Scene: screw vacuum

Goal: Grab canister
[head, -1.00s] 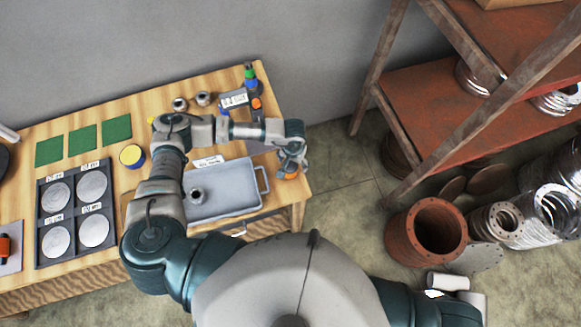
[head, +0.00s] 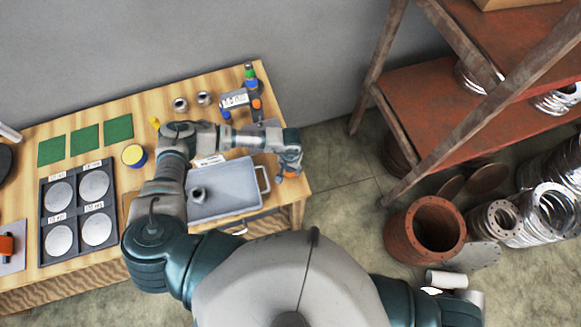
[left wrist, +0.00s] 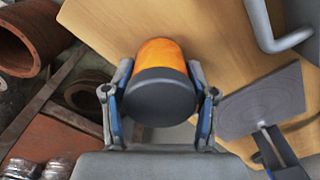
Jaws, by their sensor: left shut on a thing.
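The canister (left wrist: 162,78) is orange with a dark grey end. In the left wrist view it sits between the two fingers of my left gripper (left wrist: 160,105), which touch it on both sides. In the head view the left gripper (head: 290,165) is at the right end of the wooden table, and a bit of the orange canister (head: 291,174) shows beneath it. The left gripper is shut on the canister. Whether the canister touches the table is hard to tell.
A grey metal tray (head: 235,181) with a handle lies left of the gripper, holding a small metal part. A dark flat plate (left wrist: 262,100) lies beside the canister. A rusty shelf (head: 425,105) stands to the right.

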